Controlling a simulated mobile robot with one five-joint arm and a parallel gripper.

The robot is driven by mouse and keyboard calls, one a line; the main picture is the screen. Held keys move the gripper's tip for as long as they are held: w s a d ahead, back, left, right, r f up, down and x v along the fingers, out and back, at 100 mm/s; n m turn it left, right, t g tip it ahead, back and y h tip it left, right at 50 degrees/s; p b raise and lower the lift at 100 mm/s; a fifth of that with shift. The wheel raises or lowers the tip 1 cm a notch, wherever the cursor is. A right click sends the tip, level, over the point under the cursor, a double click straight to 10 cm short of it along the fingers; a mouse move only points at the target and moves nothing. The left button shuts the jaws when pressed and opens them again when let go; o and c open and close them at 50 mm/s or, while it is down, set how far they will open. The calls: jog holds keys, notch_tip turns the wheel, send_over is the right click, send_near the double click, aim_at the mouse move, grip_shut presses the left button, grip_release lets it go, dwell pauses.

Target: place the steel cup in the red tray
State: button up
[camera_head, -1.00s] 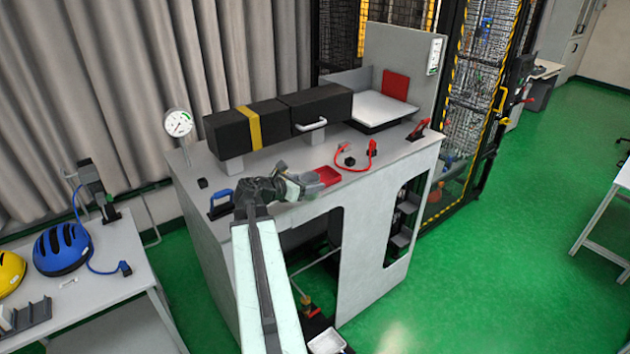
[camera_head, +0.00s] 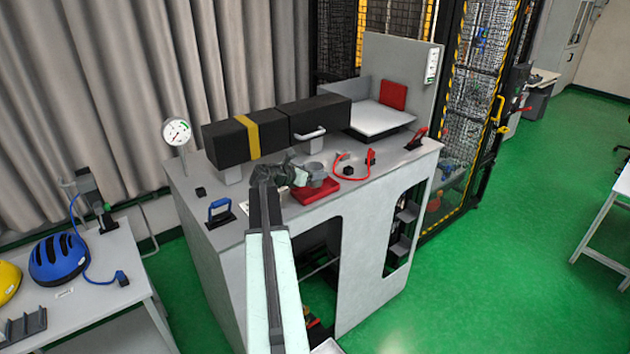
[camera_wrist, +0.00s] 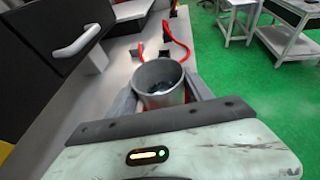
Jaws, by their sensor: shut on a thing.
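The steel cup (camera_wrist: 160,82) is a grey open-topped cylinder held upright between the two fingers in the wrist view, with dark shapes visible inside it. In the head view the cup (camera_head: 315,170) shows small at the end of my arm. My gripper (camera_head: 312,178) is shut on the cup, over the red tray (camera_head: 318,192) on the grey bench. Only the tray's front and right parts show; the arm and cup hide the rest. I cannot tell whether the cup touches the tray floor.
A black box (camera_head: 245,138) with a yellow band stands behind the tray. A red cable (camera_head: 350,175) lies to its right. A blue-handled clamp (camera_head: 219,212) is on the left, and a dial gauge (camera_head: 177,132) stands at the back left.

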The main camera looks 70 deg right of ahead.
jog(key=shift+s+d, duration=0.1)
jog(key=shift+d, duration=0.3)
jog(key=f+b, duration=0.4)
jog(key=shift+d, duration=0.2)
jog(key=shift+r, duration=0.2)
jog(key=shift+f, duration=0.2)
jog(key=o, duration=1.6)
jog(key=shift+c, duration=0.2)
jog(key=shift+r+p, duration=0.3)
jog(key=p+v, duration=0.4)
jog(key=v, duration=0.8)
